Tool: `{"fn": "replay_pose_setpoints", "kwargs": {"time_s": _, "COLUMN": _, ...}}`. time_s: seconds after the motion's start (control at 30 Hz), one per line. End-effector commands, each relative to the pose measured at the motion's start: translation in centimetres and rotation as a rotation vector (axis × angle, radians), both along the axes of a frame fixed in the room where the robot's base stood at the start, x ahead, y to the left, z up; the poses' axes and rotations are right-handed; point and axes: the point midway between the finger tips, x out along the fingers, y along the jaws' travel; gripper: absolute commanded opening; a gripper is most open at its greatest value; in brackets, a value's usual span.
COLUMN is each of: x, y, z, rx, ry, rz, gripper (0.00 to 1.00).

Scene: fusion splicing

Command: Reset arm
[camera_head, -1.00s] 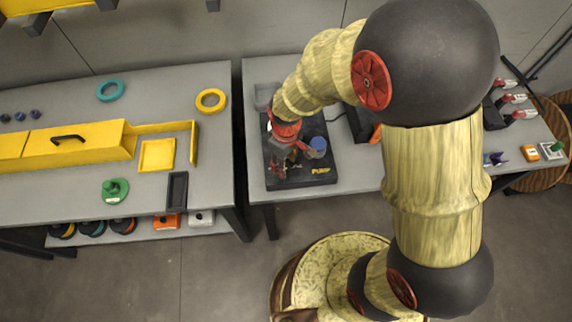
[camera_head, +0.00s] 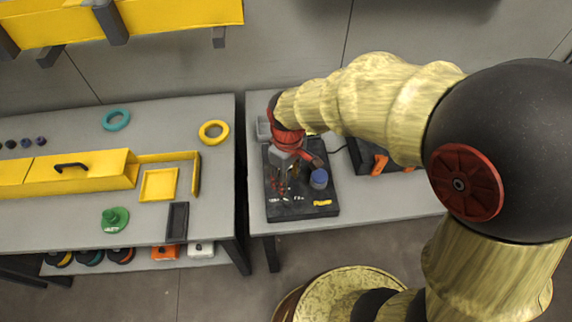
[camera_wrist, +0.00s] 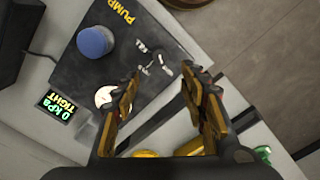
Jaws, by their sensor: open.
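My gripper (camera_wrist: 165,95) is open and empty in the wrist view, with its two fingers apart above the black pump station (camera_wrist: 85,75). In the head view my gripper (camera_head: 284,178) hangs over the middle of the black pump station (camera_head: 325,205), its fingers small and partly blurred against the dark surface. A blue-capped round part (camera_head: 319,179) stands on the station just right of my gripper. It also shows in the wrist view (camera_wrist: 95,41). I cannot tell how high the fingertips are above the station.
A lit display (camera_wrist: 61,108) reading "0 kPa TIGHT" sits by the station. The left table holds a teal ring (camera_head: 116,120), a yellow ring (camera_head: 213,132), a yellow tray (camera_head: 159,184), a green part (camera_head: 114,220) and a dark tray (camera_head: 177,222). A gap separates the two tables.

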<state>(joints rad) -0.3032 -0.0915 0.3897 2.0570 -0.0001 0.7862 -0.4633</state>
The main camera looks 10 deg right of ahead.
Motion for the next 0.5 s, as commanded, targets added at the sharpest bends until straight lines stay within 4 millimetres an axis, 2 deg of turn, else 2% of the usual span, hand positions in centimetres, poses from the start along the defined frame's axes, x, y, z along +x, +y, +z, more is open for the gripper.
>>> {"fn": "replay_pose_setpoints", "kwargs": {"time_s": 0.37, "x": -0.2, "y": -0.1, "z": 0.0, "rx": -0.002, "ry": 0.006, "rz": -0.051, "gripper": 0.43}}
{"fn": "replay_pose_setpoints", "kwargs": {"time_s": 0.47, "x": -2.1, "y": -0.7, "z": -0.6, "rx": -0.018, "ry": 0.046, "rz": -0.142, "gripper": 0.43}}
{"fn": "replay_pose_setpoints", "kwargs": {"time_s": 0.5, "x": -3.1, "y": -1.0, "z": 0.2, "rx": -0.018, "ry": 0.043, "rz": -0.190, "gripper": 0.43}}
